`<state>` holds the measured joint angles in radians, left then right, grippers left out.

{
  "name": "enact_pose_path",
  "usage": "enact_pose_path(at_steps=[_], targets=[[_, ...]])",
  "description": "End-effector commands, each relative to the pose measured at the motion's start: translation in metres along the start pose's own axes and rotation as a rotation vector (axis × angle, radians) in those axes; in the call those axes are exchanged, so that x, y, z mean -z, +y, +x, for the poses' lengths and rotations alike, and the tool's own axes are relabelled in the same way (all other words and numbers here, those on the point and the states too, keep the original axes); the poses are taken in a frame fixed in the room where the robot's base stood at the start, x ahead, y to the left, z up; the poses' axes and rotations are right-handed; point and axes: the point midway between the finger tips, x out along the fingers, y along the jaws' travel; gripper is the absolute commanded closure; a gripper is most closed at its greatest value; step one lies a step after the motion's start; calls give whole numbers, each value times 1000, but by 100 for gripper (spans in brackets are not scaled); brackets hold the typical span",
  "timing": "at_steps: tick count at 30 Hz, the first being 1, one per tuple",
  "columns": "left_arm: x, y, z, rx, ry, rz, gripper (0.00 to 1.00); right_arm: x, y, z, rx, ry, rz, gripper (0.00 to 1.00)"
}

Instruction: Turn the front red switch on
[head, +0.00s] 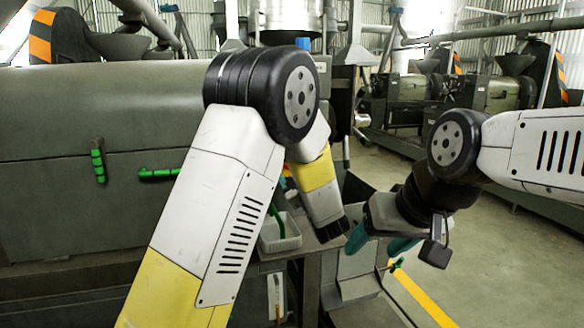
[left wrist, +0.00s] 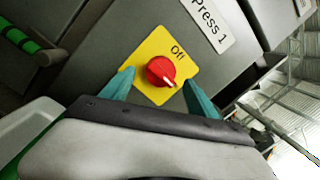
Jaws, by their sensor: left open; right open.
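In the head view my left arm hides the switch and the left fingers. My right gripper (head: 384,240) is open and empty, with teal fingers, over the area right of the machine.
The grey machine (head: 90,110) fills the left, with green handles (head: 98,160) on its front. A white label reading "Press 1" (left wrist: 212,25) is beside the switch plate. A pale bin (head: 280,235) stands behind my left arm. Open floor (head: 500,250) lies at right.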

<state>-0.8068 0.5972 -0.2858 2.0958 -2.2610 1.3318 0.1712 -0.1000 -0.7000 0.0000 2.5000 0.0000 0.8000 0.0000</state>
Motion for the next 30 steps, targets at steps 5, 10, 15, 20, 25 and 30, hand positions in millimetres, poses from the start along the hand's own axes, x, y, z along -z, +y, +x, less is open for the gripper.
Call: enact_pose_path(at_steps=[5, 10, 15, 20, 25, 30], targets=[[0, 0, -31, 1, 3, 1, 31, 0, 0, 0, 0, 0, 0, 37], [1, 0, -47, 0, 2, 2, 31, 0, 0, 0, 0, 0, 0, 37], [0, 1, -49, -1, 0, 1, 31, 0, 0, 0, 0, 0, 0, 37], [0, 1, -49, -2, 0, 0, 31, 0, 0, 0, 0, 0, 0, 37], [-23, 29, -41, -110, -15, -42, 31, 0, 0, 0, 0, 0, 0, 37], [-84, 122, -44, -463, -43, -208, 31, 0, 0, 0, 0, 0, 0, 37]])
